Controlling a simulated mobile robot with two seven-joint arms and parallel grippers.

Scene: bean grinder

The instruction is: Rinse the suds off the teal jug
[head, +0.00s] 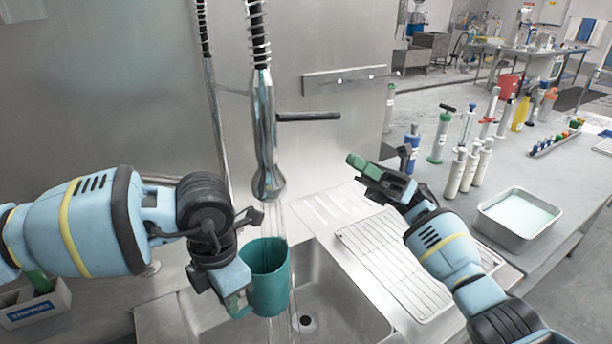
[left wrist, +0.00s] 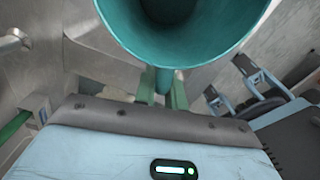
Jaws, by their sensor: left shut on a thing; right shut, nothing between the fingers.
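The teal jug (head: 269,277) is held over the sink basin (head: 345,305), below the spray tap (head: 266,150). Thin streams of water come down from the tap at the jug. My left gripper (head: 238,303) is shut on the jug's handle side, with its fingers partly hidden. In the left wrist view the jug (left wrist: 185,25) shows its open mouth, and the fingers close on its handle (left wrist: 164,82). I cannot make out suds on it. My right gripper (head: 368,168) is shut and empty, above the counter right of the sink.
A wire drying rack (head: 385,262) lies right of the sink. A metal tray of pale liquid (head: 518,216) and several pump bottles (head: 470,165) stand on the right counter. A box labelled stoppers (head: 36,305) is at the lower left.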

